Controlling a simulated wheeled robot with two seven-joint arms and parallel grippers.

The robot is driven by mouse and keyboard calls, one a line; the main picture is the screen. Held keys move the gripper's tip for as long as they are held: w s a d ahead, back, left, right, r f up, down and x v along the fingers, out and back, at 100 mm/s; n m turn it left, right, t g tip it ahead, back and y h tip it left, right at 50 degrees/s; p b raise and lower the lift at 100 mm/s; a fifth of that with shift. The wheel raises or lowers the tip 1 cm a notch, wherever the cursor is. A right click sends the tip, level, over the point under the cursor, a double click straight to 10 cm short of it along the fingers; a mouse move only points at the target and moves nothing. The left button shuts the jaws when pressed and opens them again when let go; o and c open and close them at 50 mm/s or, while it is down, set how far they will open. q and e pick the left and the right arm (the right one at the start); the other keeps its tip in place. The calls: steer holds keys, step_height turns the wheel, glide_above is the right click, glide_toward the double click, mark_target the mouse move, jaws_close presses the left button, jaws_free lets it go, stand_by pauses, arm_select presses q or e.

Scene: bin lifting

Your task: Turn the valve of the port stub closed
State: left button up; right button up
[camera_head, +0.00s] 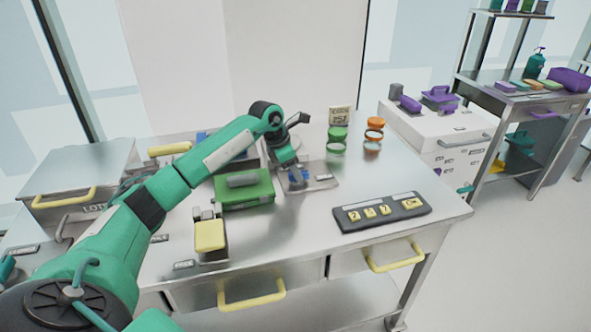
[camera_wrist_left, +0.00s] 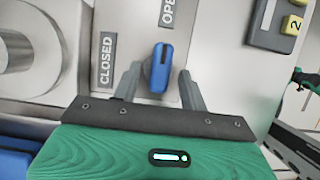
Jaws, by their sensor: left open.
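The valve's blue handle (camera_wrist_left: 160,68) stands on a grey plate, its long side running up and down in the left wrist view. A CLOSED label (camera_wrist_left: 106,60) is left of it and an OPEN label (camera_wrist_left: 168,12) is above it. My left gripper (camera_wrist_left: 160,88) is open, with one finger on each side of the handle; I cannot tell whether they touch it. A large round grey fitting (camera_wrist_left: 28,50), perhaps the port stub, is at the left. In the head view my left gripper (camera_head: 296,181) points down over the plate (camera_head: 322,183) and partly hides the valve.
A green box (camera_head: 244,190) stands left of the gripper on the metal table (camera_head: 300,229). A dark keypad with yellow buttons (camera_head: 382,211) lies front right. Green and orange jars (camera_head: 337,133) (camera_head: 375,124) stand at the back.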

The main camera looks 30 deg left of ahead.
arm_select(q)
steer(key=shift+w+d+f, duration=0.15)
steer(key=shift+w+f, duration=0.05)
steer(key=shift+f, duration=0.3)
jaws_close()
